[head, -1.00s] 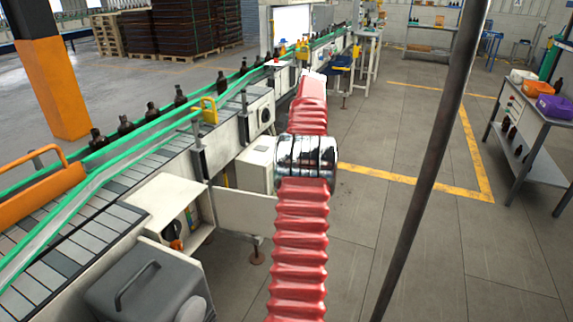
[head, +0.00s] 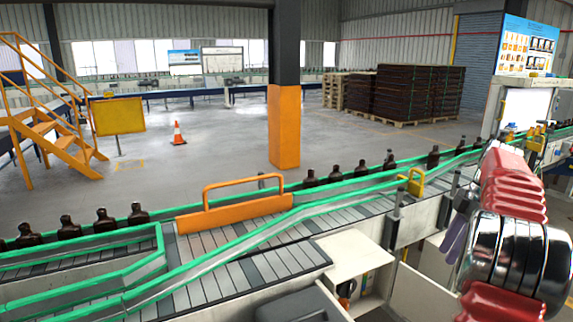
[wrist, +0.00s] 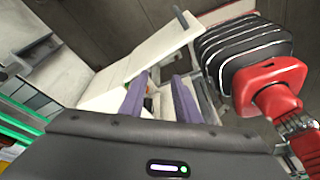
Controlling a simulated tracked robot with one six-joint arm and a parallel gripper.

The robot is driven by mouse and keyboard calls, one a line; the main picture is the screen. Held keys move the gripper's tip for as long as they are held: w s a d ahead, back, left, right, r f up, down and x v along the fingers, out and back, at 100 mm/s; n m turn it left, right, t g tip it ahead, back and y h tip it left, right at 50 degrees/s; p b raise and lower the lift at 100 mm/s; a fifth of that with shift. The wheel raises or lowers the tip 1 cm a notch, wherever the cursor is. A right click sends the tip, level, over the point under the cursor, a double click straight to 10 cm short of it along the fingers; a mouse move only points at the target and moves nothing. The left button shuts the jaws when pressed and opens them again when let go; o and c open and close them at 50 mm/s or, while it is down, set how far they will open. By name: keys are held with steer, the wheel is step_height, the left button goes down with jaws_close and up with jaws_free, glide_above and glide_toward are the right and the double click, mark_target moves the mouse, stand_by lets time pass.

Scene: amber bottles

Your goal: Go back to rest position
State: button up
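My gripper (wrist: 160,80) shows in the wrist view as two purple fingers held apart, with nothing between them. In the head view, part of my gripper (head: 456,238) shows as purple behind my red and chrome arm at the right edge. It hangs beside the conveyor's front side, near the white cabinet (head: 352,258). Dark amber bottles (head: 103,219) stand upright on the conveyor to the left, and more bottles (head: 334,174) stand along its far lane. The gripper is apart from all visible bottles.
The conveyor (head: 250,279) with green rails crosses the front. An orange handled guard (head: 236,212) and a yellow bracket (head: 415,182) rise from it. Beyond are an orange-based pillar (head: 284,128), a traffic cone (head: 178,134), yellow stairs (head: 42,118) and stacked crates (head: 420,92). Open floor lies between.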

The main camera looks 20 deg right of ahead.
steer(key=w+a+r+m+h, duration=0.1)
steer(key=w+a+r+m, duration=0.15)
steer(key=a, duration=1.15)
steer(key=w+a+r+m+h, duration=0.1)
steer(key=a+r+m+h, duration=0.2)
steer(key=a, duration=1.1)
steer(key=s+a+f+m+t, duration=0.2)
steer(key=s+a, duration=0.4)
steer(key=a, duration=0.4)
steer(key=s+a+f+m+t+y, duration=0.1)
steer(key=s+a+f+m+t, duration=0.1)
steer(key=s+a+f+m, duration=0.2)
steer(key=s+a+f, duration=0.1)
steer(key=s+a, duration=0.2)
steer(key=a, duration=0.3)
steer(key=shift+s+a, duration=0.25)
